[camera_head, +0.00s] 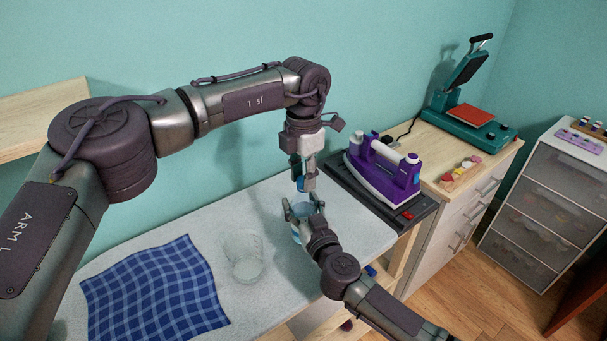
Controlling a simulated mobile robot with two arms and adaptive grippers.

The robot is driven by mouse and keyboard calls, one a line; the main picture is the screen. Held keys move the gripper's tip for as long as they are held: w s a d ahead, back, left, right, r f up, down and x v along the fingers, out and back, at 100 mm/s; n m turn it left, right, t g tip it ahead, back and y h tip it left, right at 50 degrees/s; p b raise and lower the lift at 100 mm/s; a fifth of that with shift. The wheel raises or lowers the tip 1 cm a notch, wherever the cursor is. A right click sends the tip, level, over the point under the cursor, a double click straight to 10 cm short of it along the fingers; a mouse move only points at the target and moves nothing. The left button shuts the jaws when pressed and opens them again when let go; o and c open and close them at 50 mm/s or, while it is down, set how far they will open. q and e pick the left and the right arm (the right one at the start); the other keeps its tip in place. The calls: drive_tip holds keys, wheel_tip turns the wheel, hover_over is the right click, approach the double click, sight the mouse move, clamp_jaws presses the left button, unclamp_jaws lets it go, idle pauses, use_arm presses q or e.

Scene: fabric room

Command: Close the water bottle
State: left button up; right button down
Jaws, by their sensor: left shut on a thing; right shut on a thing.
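The water bottle (297,236) is light blue and see-through. It stands near the right end of the padded table, partly hidden by my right gripper (303,206). That gripper comes from the front right and is shut on the bottle, one finger on each side of its upper part. My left gripper (303,178) points down from above, just over the bottle. It is shut on a small blue cap (301,186), mostly hidden between its fingers. The cap is close above the bottle's top; I cannot tell whether they touch.
A clear glass container (244,262) stands left of the bottle. A blue checked cloth (155,295) lies further left on the light padded table (225,212). A purple iron (384,172) rests on a dark stand (350,184) close on the right.

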use_arm(q)
drive_tip(key=m, duration=0.7)
drive_tip(key=shift+w, duration=0.1)
drive_tip(key=m, duration=0.8)
drive_tip(key=shift+w+m, duration=0.1)
drive_tip(key=shift+m, duration=0.3)
drive_tip(key=m, duration=1)
drive_tip(key=shift+d+f+m, duration=0.1)
drive_tip(key=shift+m, duration=0.3)
drive_tip(key=m, duration=0.4)
drive_tip(key=o, duration=0.7)
